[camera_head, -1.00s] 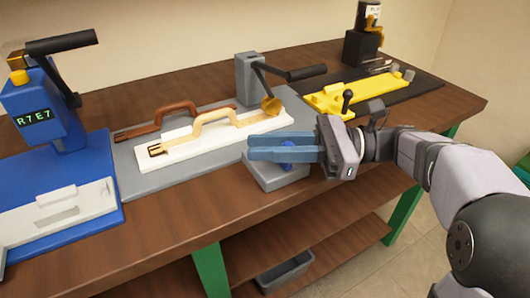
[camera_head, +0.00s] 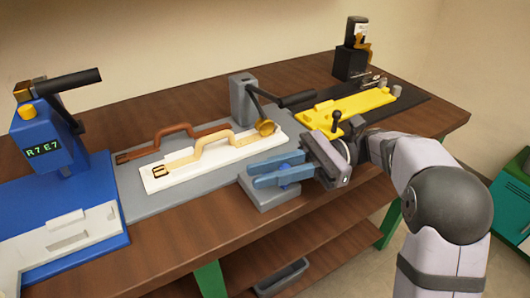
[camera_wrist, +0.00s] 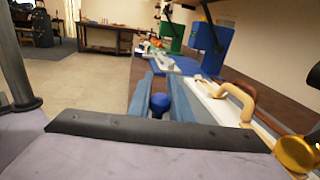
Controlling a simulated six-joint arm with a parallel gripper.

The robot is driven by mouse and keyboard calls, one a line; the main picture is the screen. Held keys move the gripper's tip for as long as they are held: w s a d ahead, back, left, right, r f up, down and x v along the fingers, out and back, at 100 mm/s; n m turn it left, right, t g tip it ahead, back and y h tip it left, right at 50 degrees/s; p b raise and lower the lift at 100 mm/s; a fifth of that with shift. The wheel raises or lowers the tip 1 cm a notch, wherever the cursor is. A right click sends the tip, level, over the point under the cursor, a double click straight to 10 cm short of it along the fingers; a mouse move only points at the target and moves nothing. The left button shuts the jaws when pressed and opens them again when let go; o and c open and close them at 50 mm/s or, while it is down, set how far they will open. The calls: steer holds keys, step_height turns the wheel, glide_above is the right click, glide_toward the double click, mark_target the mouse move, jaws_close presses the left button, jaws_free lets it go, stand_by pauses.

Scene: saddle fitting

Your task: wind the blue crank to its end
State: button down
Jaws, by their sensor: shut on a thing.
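The blue crank's round knob (camera_wrist: 160,103) shows in the wrist view between the two long blue fingers of my gripper (camera_head: 250,176). My gripper is shut on the knob, well back from the fingertips. In the head view the fingers lie over the grey crank block (camera_head: 268,198) at the bench's front edge and point left. They hide most of the crank, so its arm and its angle cannot be told.
Behind the fingers, a white board (camera_head: 215,166) carries a tan strap handle, with a brown handle (camera_head: 165,142) beyond. A grey post with a black lever (camera_head: 297,99) stands close behind. A yellow fixture (camera_head: 350,108) is at right, a blue press (camera_head: 50,140) at left.

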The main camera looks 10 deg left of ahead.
steer(key=shift+d+r+n+g+h+p, duration=0.2)
steer(key=shift+r+n+g+h+p, duration=0.3)
steer(key=shift+p, duration=2.85)
steer(key=p, duration=0.4)
steer(key=shift+w+d+f+n+g+h, duration=0.1)
steer(key=shift+f+n+g+h, duration=0.2)
steer(key=shift+g, duration=0.1)
steer(key=shift+f+p, duration=0.2)
steer(key=shift+p, duration=0.35)
steer(key=c, duration=1.6)
jaws_free()
step_height(320, 180, up, 10)
steer(key=p, duration=1)
